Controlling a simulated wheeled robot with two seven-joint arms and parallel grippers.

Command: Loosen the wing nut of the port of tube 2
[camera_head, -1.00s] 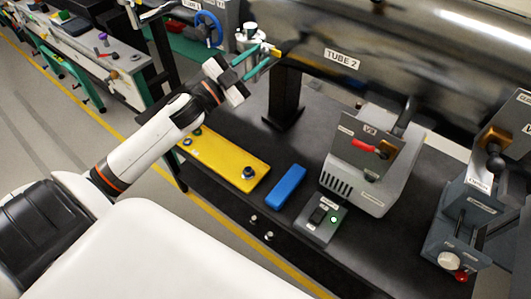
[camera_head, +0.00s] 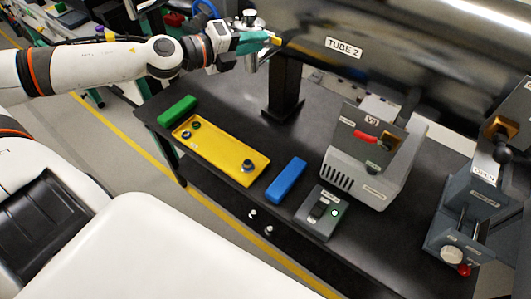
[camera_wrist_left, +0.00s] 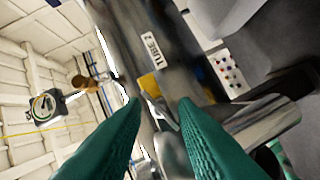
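Tube 2 (camera_head: 420,50) is the long shiny steel pipe at the top right in the head view, and its label (camera_head: 343,48) reads "TUBE 2". The label also shows in the wrist view (camera_wrist_left: 155,50). My left gripper (camera_head: 272,41) is at the left end of the tube, beside metal port fittings (camera_head: 249,19). In the wrist view its two teal fingers (camera_wrist_left: 158,103) stand apart. A small yellow part (camera_wrist_left: 149,86) and a grey metal piece (camera_wrist_left: 166,116) show beyond and between them. I cannot make out the wing nut clearly. My right gripper is not in view.
The dark bench holds a green block (camera_head: 178,110), a yellow plate (camera_head: 212,151) with knobs, a blue block (camera_head: 286,180), a switch box (camera_head: 320,213), and a grey unit (camera_head: 362,170) with a red handle. A dark post (camera_head: 285,85) stands under the tube.

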